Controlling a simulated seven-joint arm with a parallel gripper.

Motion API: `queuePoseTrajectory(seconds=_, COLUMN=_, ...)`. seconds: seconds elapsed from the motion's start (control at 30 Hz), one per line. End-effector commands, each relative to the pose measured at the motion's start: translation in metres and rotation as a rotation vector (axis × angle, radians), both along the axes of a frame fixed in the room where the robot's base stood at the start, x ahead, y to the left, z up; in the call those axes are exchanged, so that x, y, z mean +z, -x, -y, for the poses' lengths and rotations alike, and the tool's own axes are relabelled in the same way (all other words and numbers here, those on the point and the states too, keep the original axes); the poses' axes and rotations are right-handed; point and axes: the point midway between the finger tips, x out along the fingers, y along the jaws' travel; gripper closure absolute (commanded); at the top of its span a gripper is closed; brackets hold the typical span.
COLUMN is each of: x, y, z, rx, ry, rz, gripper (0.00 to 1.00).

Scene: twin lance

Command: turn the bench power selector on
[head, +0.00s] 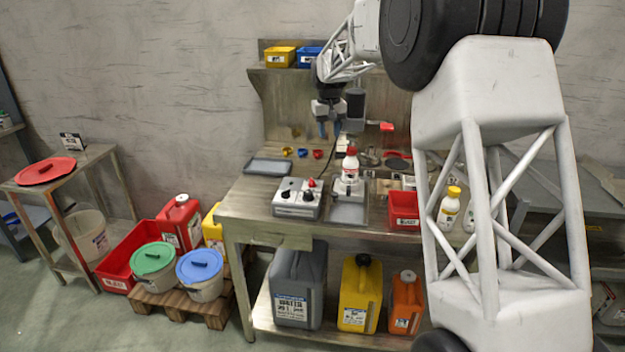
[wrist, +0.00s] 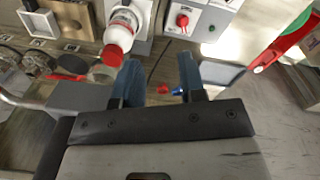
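A pale control box (head: 297,204) stands at the front of the bench, with black knobs and a red knob (head: 311,183) on top. I take it to be the power selector. In the wrist view, part of the box (wrist: 205,10) shows at the top, with a red knob (wrist: 183,20) and a small green button. I cannot read the knob's setting. My gripper (head: 330,130) hangs above the back of the bench, apart from the box. In the wrist view its blue fingers (wrist: 159,75) are spread with nothing held between them.
A white bottle with a red cap (head: 350,166) stands on a scale-like device just right of the box; it also shows in the wrist view (wrist: 120,30). A grey tray (head: 268,167) lies left, and a red bin (head: 404,211) right. Small coloured cups (head: 303,153) sit behind.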

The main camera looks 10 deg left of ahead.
Motion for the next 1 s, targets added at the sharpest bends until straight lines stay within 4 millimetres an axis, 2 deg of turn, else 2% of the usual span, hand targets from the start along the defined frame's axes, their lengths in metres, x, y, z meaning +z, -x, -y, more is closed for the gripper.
queuePoseTrajectory(seconds=0.1, x=-0.024, y=-0.017, z=-0.018, rx=0.023, ry=0.000, rz=-0.009, gripper=0.63)
queuePoseTrajectory(seconds=0.3, x=-0.074, y=-0.039, z=-0.041, rx=0.067, ry=-0.007, rz=-0.022, gripper=0.63)
queuePoseTrajectory(seconds=0.4, x=-0.100, y=-0.046, z=-0.050, rx=0.091, ry=-0.010, rz=-0.028, gripper=0.63)
queuePoseTrajectory(seconds=0.53, x=-0.124, y=-0.052, z=-0.058, rx=0.113, ry=-0.016, rz=-0.030, gripper=0.63)
queuePoseTrajectory(seconds=0.7, x=-0.135, y=-0.055, z=-0.061, rx=0.125, ry=-0.019, rz=-0.031, gripper=0.63)
queuePoseTrajectory(seconds=1.0, x=-0.136, y=-0.055, z=-0.061, rx=0.125, ry=-0.019, rz=-0.031, gripper=0.63)
